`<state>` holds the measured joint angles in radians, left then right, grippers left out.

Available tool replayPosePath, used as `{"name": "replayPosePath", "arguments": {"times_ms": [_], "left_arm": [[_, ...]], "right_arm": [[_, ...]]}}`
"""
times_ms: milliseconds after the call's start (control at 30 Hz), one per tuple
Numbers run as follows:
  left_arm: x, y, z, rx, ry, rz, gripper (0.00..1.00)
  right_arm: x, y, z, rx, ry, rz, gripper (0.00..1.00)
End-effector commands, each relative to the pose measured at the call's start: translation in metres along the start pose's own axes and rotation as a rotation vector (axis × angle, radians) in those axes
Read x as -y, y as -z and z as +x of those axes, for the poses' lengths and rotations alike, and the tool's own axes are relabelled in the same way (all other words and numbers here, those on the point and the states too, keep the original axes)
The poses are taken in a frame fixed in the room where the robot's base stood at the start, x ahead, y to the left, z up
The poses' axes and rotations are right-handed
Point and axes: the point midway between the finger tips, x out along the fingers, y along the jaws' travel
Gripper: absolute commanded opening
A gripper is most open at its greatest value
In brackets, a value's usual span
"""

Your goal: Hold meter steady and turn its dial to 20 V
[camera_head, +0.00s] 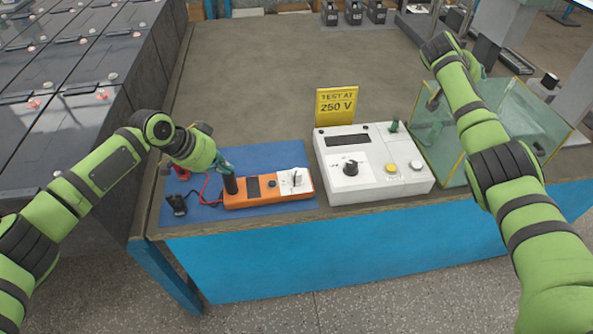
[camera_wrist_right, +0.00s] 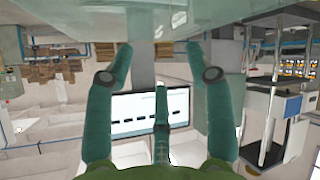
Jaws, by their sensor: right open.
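The orange meter (camera_head: 236,199) lies on a blue mat (camera_head: 200,213) near the table's front edge. Its dark dial (camera_head: 294,180) is on a white panel at its right end; its setting is too small to read. My left gripper (camera_head: 229,179) is at the meter's left end, with its fingers low against it. The fingers are partly hidden, so I cannot tell whether they grip it. My right gripper (camera_wrist_right: 160,80) is open and empty in the right wrist view, away from the meter. In the head view my right arm reaches over the glass tank.
A white instrument box (camera_head: 390,178) with a black knob stands just right of the meter. A glass tank (camera_head: 545,125) stands at right. Red and dark leads lie left of the meter.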

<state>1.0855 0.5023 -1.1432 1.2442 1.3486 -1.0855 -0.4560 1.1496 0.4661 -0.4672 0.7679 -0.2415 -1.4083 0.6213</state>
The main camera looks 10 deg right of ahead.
Motion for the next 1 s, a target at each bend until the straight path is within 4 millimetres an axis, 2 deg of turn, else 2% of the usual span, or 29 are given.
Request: {"name": "replayPosePath", "arguments": {"times_ms": [33,133,200,333,400,500,600,733,867,1000], "left_arm": [[-0.004,-0.008,0.007,0.019,-0.010,-0.001,0.00],[-0.004,-0.008,0.007,0.019,-0.010,-0.001,0.00],[-0.004,-0.009,0.007,0.019,-0.010,-0.001,0.00],[-0.004,-0.009,0.007,0.019,-0.010,-0.001,0.00],[-0.004,-0.009,0.007,0.020,-0.010,-0.001,0.00],[-0.004,-0.009,0.006,0.020,-0.009,-0.002,0.00],[-0.003,-0.009,0.006,0.020,-0.009,-0.002,0.00],[-0.003,-0.009,0.006,0.020,-0.009,-0.002,0.00],[-0.003,-0.009,0.006,0.020,-0.009,-0.003,0.00],[-0.003,-0.009,0.006,0.020,-0.009,-0.003,0.00]], "right_arm": [[0.042,-0.007,-0.028,0.048,0.097,0.032,0.54],[0.109,-0.035,-0.081,0.175,0.250,0.040,0.54],[0.149,-0.064,-0.120,0.277,0.337,0.002,0.54],[0.203,-0.123,-0.192,0.458,0.466,-0.118,0.54],[0.222,-0.152,-0.227,0.540,0.521,-0.190,0.54],[0.237,-0.184,-0.268,0.631,0.581,-0.279,0.54],[0.245,-0.204,-0.296,0.689,0.620,-0.340,0.54],[0.249,-0.218,-0.310,0.724,0.640,-0.379,0.54],[0.254,-0.229,-0.305,0.731,0.642,-0.386,0.54],[0.264,-0.248,-0.290,0.731,0.640,-0.386,0.54]]}}
